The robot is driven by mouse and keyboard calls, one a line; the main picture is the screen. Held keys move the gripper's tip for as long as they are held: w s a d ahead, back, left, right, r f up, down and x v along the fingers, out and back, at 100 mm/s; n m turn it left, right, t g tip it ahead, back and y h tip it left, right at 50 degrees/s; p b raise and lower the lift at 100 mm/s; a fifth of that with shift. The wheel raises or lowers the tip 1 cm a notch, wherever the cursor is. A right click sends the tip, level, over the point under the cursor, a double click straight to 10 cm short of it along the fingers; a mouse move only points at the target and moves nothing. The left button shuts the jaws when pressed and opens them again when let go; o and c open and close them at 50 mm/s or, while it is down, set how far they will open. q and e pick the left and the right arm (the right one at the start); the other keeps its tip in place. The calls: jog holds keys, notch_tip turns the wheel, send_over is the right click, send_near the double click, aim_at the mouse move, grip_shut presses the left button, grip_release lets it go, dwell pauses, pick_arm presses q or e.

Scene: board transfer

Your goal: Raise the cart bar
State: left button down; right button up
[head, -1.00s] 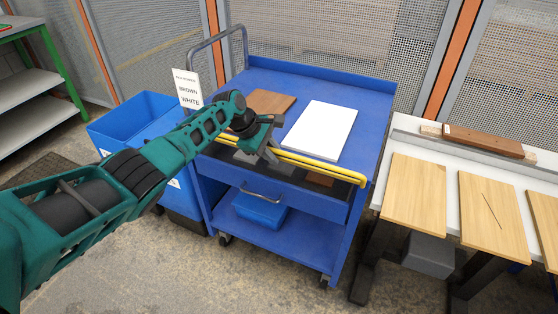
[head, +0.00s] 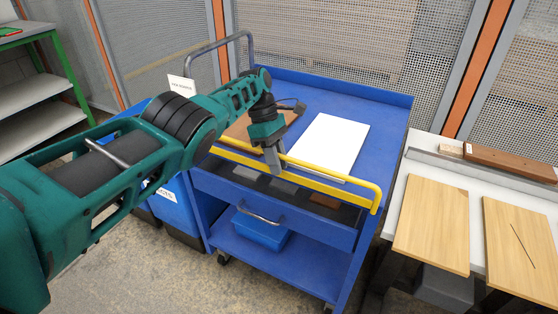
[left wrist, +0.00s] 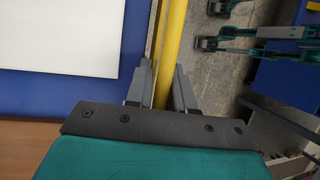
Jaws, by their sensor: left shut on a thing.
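The yellow cart bar (head: 330,184) runs along the front of the blue cart (head: 392,98), standing above the open front tray, with a bent end at the right. My left gripper (head: 273,160) reaches down from above and is shut on the bar left of its middle. In the left wrist view the bar (left wrist: 169,45) passes between the two grey fingers (left wrist: 163,84). Teal and grey parts at the upper right of that view look like my right gripper (left wrist: 214,26); its jaws are too small to read. It is outside the head view.
A white board (head: 328,143) and a brown board (head: 240,128) lie on the cart top. Below the bar is a tray (head: 240,173) with grey and brown pieces. A blue bin (head: 180,205) stands left of the cart. A white table (head: 432,150) with wooden boards is close on the right.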

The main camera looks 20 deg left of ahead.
pick_arm(q)
jog(key=shift+s+a+f, duration=0.1)
jog(key=shift+s+f, duration=0.2)
pick_arm(e)
jog(key=shift+w, duration=0.2)
pick_arm(q)
jog(key=c, duration=1.1)
grip_release()
jog(key=shift+w, duration=0.1)
jog(key=shift+r, duration=0.1)
jog(key=shift+w+r, duration=0.1)
jog(key=shift+r, duration=0.05)
pick_arm(e)
jog(key=shift+d+r, duration=0.1)
jog(key=shift+r, duration=0.05)
